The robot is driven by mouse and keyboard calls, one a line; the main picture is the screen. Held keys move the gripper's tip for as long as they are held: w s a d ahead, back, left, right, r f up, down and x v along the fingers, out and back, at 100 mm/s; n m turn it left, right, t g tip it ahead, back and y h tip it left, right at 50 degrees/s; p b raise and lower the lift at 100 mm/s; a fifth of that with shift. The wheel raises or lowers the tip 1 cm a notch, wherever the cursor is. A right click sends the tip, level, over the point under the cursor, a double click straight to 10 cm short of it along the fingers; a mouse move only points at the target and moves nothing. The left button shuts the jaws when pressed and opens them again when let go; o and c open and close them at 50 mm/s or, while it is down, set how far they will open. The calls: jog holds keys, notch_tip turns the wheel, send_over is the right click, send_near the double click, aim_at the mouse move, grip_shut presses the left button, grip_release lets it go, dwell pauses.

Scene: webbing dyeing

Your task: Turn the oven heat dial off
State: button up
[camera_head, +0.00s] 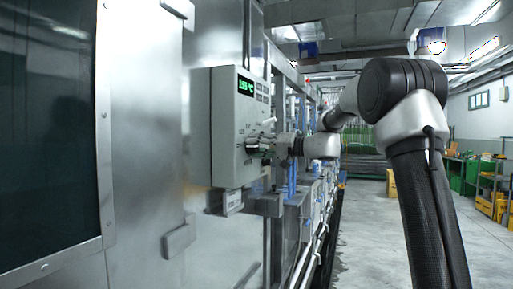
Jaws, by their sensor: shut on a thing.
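The oven control box (226,120) is a pale grey panel on the metal oven wall, left of the middle. Its green display (246,86) is lit and seems to read about 195 °C. My gripper (256,147) comes in from the right, level with the lower part of the box's front. It is shut on the heat dial at the box face. The dial is mostly hidden by the fingers, so I cannot tell where its pointer stands.
A metal oven door with a dark window (45,130) fills the left. Pipes and blue fittings (291,180) run along the machine below and behind my gripper. The grey floor (375,240) at right is open, with yellow crates (487,207) and shelves farther back.

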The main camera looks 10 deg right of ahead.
jog(key=shift+f, duration=0.15)
jog(key=o, duration=1)
jog(key=shift+d, duration=0.1)
jog(key=v, duration=1.2)
